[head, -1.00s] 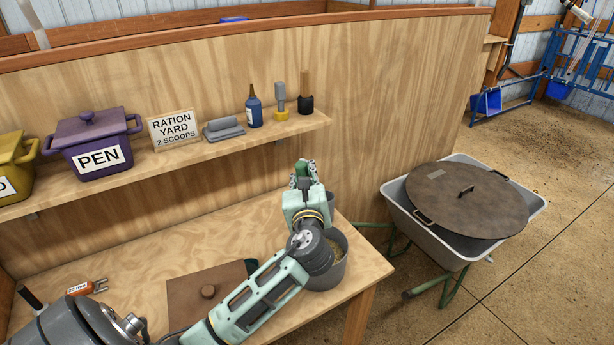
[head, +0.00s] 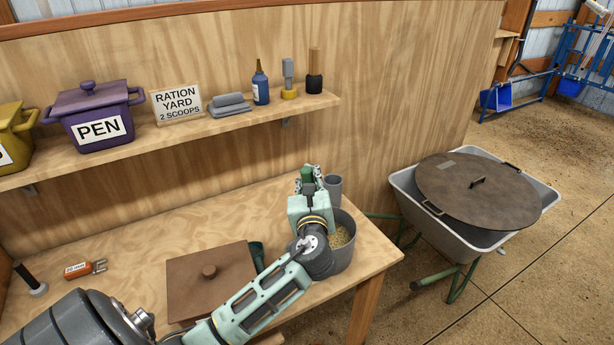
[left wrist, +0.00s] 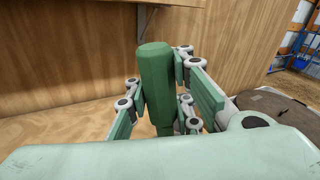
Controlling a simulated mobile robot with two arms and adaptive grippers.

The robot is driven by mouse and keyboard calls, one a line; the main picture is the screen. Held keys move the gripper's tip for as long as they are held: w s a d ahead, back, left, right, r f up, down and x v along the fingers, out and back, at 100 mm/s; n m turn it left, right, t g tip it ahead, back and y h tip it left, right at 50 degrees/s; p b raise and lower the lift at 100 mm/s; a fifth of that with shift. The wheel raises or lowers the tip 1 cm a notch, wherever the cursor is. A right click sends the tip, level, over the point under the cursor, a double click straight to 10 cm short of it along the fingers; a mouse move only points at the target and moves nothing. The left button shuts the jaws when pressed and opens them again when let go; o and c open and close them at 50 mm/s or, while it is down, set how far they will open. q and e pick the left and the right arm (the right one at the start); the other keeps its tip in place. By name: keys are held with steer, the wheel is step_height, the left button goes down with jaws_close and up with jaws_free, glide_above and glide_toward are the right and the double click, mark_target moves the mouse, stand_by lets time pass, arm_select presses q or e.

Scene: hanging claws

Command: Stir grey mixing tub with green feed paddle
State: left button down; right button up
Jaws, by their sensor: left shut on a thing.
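The grey mixing tub (head: 345,262) stands on the workbench near its right end, with pale grainy feed inside. My left forearm and wrist hide its left part. My left gripper (head: 307,176) is over the far side of the tub, shut on the green feed paddle (head: 307,172). In the left wrist view the paddle's thick green handle (left wrist: 155,75) stands nearly upright between the fingers of the left gripper (left wrist: 163,100). The paddle's lower end is hidden in both views, so I cannot tell whether it touches the feed. My right gripper is not in view.
A grey cup (head: 334,186) stands just behind the tub. A brown lid with a knob (head: 208,285) and a dark green object (head: 257,255) lie left of it. A shelf (head: 200,133) runs above the bench. A wheelbarrow (head: 470,240) stands to the right.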

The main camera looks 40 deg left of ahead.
arm_select(q)
step_height(320, 180, down, 6)
steer(key=d+b, duration=0.1)
steer(key=b, duration=0.2)
steer(key=shift+w+f, duration=0.15)
steer(key=shift+w, duration=0.25)
steer(key=shift+d, duration=0.15)
